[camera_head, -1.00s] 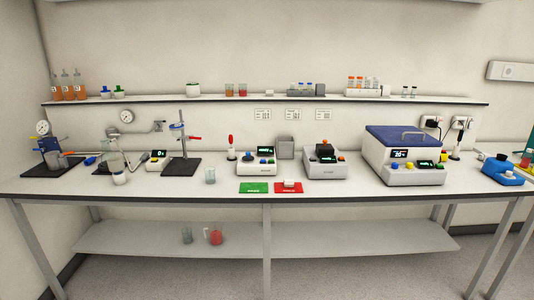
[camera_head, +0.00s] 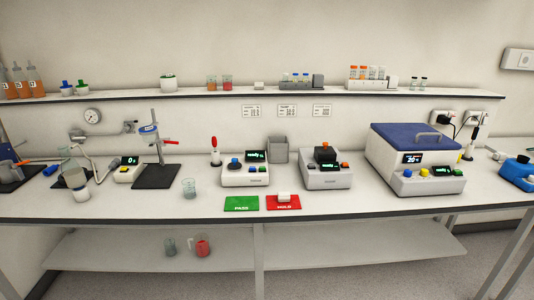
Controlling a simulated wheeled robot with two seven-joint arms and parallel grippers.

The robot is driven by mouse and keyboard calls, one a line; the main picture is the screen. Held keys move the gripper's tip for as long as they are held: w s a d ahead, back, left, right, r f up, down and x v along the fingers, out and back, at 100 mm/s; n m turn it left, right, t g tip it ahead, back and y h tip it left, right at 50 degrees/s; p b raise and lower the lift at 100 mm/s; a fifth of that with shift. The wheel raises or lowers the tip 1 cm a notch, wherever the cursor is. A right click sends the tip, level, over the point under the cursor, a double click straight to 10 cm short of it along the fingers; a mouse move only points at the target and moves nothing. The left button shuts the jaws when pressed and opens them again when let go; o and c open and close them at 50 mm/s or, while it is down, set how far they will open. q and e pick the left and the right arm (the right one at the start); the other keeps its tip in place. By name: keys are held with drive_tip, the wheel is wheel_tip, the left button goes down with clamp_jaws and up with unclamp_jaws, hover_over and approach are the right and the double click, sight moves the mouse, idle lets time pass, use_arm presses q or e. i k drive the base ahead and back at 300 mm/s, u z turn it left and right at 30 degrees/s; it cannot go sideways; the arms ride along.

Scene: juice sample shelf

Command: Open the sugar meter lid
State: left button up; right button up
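Two small bench meters stand side by side on the white bench. The left one, a white meter (camera_head: 246,177), has a lit green display, a round blue-black part on top and coloured buttons. The right one, a grey meter (camera_head: 327,181), has a black block (camera_head: 325,155) on top, a small display and an orange button. I cannot read which is the sugar meter. The black block sits down on its meter; whether the round part is a lid is too small to tell. Neither of my grippers is in view.
A large white machine with a blue lid (camera_head: 415,137) stands to the right. In front lie a green PASS card (camera_head: 241,203) and a red HOLD card (camera_head: 284,207). A glass beaker (camera_head: 189,188) and a red-topped dropper (camera_head: 214,150) stand near the white meter. A shelf runs behind.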

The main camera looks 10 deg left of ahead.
sight(235, 165)
drive_tip(key=u, duration=0.3)
drive_tip(key=i, duration=0.8)
drive_tip(key=u, duration=0.65)
